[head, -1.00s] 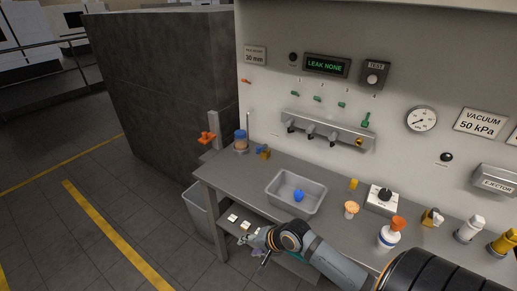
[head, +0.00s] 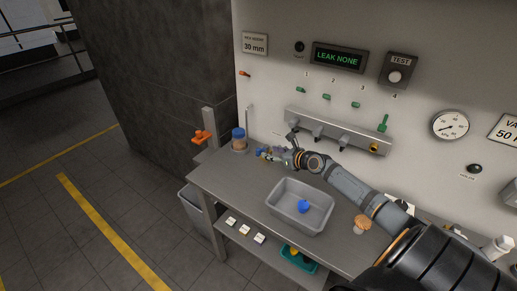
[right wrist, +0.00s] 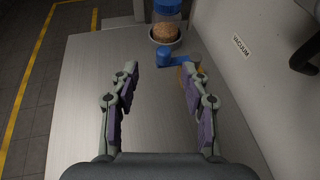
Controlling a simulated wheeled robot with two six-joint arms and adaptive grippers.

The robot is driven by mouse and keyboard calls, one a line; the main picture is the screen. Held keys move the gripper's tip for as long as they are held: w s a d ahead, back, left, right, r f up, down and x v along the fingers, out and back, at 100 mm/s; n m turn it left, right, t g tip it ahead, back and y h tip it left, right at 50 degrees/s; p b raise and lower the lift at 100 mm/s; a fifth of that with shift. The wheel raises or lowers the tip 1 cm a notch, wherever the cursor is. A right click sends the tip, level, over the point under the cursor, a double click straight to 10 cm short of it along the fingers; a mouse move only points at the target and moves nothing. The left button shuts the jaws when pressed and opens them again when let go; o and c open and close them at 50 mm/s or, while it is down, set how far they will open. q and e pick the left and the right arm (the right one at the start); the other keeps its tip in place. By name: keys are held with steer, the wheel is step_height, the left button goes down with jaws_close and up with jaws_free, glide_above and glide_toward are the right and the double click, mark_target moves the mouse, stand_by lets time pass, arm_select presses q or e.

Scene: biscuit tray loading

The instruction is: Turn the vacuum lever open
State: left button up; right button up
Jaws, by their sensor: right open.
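The vacuum lever (right wrist: 163,57) shows in the right wrist view as a blue handle lying roughly crosswise from a brass-coloured valve body (right wrist: 186,73), beside the wall label reading VACUUM. The valve body is partly hidden by my right finger. My right gripper (right wrist: 160,68) is open and empty, its two purple-padded fingers spread on either side of the handle's blue end, which appears just ahead of the gap. In the head view my right gripper (head: 268,154) is over the far left part of the bench and largely covers the valve. My left gripper is not in view.
A blue-lidded jar (head: 239,141) stands just beyond the lever. A grey bin (head: 284,218) holding a blue item sits on the bench nearer me. The wall with a manifold (head: 330,127) runs along the right. An orange-handled fixture (head: 201,137) stands at the bench's left end.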

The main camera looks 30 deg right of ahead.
mark_target(259, 149)
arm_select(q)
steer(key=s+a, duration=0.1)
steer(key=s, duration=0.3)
arm_select(e)
steer(key=x, duration=0.4)
steer(key=shift+w+d+f+b, duration=0.1)
steer(key=shift+f+b, duration=0.15)
steer(key=shift+b, duration=0.05)
steer(key=x, duration=0.5)
steer(key=shift+w+d+f+b, duration=0.1)
steer(key=shift+d+f+b, duration=0.25)
steer(key=shift+d, duration=0.1)
steer(key=shift+w+a+r, duration=0.1)
steer(key=shift+w+a, duration=0.05)
steer(key=shift+a, duration=0.05)
steer(key=shift+a+r, duration=0.1)
steer(key=shift+c, duration=1.6)
steer(key=c, duration=0.5)
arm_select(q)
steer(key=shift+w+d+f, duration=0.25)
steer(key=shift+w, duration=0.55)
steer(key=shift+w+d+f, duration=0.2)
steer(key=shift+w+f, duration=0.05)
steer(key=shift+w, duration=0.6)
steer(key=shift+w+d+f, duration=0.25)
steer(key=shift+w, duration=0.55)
arm_select(e)
jaws_close()
